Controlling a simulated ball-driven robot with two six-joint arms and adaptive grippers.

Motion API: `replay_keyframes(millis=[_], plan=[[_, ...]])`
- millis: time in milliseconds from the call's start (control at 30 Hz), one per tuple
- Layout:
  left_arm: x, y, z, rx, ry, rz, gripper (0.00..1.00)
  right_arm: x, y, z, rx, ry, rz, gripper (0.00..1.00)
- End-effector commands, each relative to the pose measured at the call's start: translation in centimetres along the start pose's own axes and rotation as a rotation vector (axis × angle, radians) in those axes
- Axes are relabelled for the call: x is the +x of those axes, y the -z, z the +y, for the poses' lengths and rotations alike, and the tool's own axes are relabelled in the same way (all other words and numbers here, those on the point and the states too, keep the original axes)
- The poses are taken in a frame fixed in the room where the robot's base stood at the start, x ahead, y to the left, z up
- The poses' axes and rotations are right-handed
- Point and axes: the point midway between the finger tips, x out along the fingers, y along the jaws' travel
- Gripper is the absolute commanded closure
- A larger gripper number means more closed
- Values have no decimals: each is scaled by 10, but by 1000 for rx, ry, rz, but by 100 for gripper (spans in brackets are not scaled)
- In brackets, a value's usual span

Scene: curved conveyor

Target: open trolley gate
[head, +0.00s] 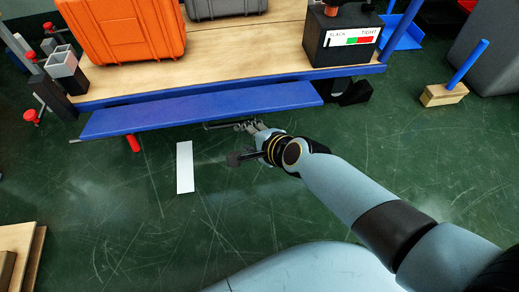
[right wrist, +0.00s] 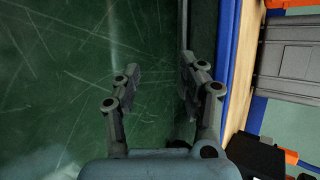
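The trolley (head: 240,52) has a wooden deck with blue edges. A long blue panel (head: 200,108), which looks like its gate, runs along the near side, slightly apart from the deck edge. My left gripper is not in view.
An orange case (head: 120,28) and a black box with a SLACK/TIGHT label (head: 342,40) stand on the deck. A wooden block with a blue post (head: 446,92) is at right. A white strip (head: 185,167) lies on the green floor, which is mostly clear in front.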

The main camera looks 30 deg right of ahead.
Motion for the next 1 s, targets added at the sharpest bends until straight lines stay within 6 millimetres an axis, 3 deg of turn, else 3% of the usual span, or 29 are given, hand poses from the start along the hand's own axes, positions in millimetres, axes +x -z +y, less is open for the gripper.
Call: replay_keyframes(millis=[100, 333, 1000], plan=[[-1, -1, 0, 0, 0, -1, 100, -29, -1, 13, 2, -23, -2, 62], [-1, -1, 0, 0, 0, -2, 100, -61, -4, 20, 2, -39, -7, 62], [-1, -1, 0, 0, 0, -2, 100, -68, -4, 24, 2, -47, -8, 62]])
